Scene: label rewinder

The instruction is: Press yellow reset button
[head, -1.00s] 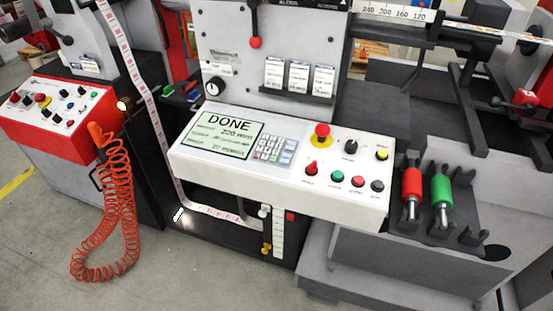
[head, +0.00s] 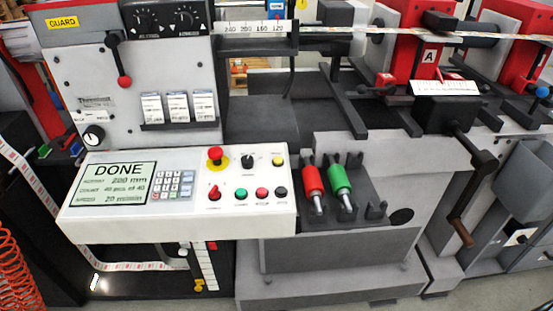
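The yellow reset button (head: 278,160) is a small round knob at the upper right corner of the white control panel (head: 110,219). A red mushroom emergency stop (head: 215,154) on a yellow base and a black rotary knob (head: 248,160) sit to its left. Below them is a row with a red selector (head: 215,192) and green (head: 241,194), red (head: 262,194) and black (head: 280,191) buttons. The panel's screen (head: 115,185) reads DONE. Neither of my grippers is in the head view.
Red-handled (head: 313,184) and green-handled (head: 340,180) tools rest in a dark holder right of the panel. A red-knobbed lever (head: 125,81) hangs above the panel. A crank handle (head: 462,232) sticks out at right. Space directly before the panel looks clear.

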